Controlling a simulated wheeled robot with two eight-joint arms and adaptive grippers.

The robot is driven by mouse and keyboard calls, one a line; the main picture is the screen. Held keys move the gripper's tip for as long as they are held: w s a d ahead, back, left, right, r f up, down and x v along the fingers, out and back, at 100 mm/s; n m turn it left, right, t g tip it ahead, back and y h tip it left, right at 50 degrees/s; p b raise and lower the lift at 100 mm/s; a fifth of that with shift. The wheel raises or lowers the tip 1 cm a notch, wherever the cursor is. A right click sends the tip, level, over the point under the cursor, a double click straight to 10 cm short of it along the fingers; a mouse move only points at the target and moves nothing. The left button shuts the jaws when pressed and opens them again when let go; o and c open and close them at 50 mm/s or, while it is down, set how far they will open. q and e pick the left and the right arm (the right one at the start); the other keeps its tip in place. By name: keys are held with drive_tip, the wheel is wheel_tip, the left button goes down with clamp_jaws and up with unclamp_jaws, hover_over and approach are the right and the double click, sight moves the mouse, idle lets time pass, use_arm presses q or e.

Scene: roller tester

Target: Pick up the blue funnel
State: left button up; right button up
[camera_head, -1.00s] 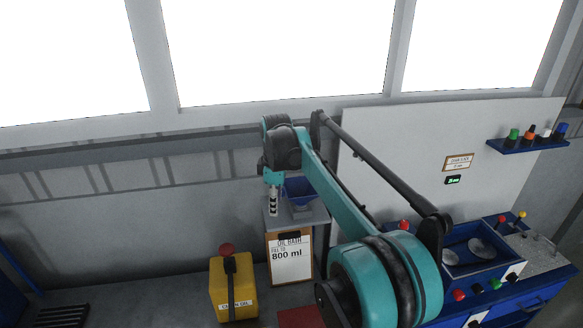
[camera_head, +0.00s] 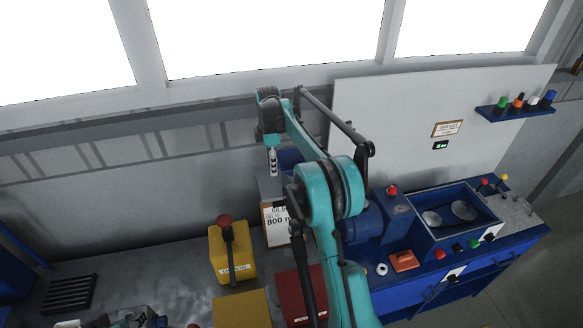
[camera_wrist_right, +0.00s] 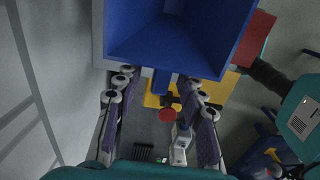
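The blue funnel (camera_head: 290,158) stands on a grey stand by the back wall, partly hidden behind my right arm in the head view. In the right wrist view the funnel (camera_wrist_right: 175,38) fills the top, its wide body close beyond the fingertips. A narrow blue part shows between the fingers. My right gripper (camera_head: 273,163) points down just left of the funnel in the head view. Its two fingers (camera_wrist_right: 161,88) are spread apart in the wrist view; I cannot tell whether they touch the funnel. Teal parts, seemingly of my left arm, show at the head view's bottom-left edge; its fingers are unclear.
A yellow canister (camera_head: 233,258) with a red knob stands left of the stand. An 800 ml sign (camera_head: 276,226) hangs at the stand's front. A blue tester bench (camera_head: 455,262) is at the right. A red box (camera_head: 290,298) lies near the front. A grey wall is close behind.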

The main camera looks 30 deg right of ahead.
drive_tip(key=f, duration=0.4)
drive_tip(key=shift+d+f+p, duration=0.2)
drive_tip(key=shift+f+p, duration=0.05)
drive_tip(key=shift+p, duration=0.1)
clamp_jaws()
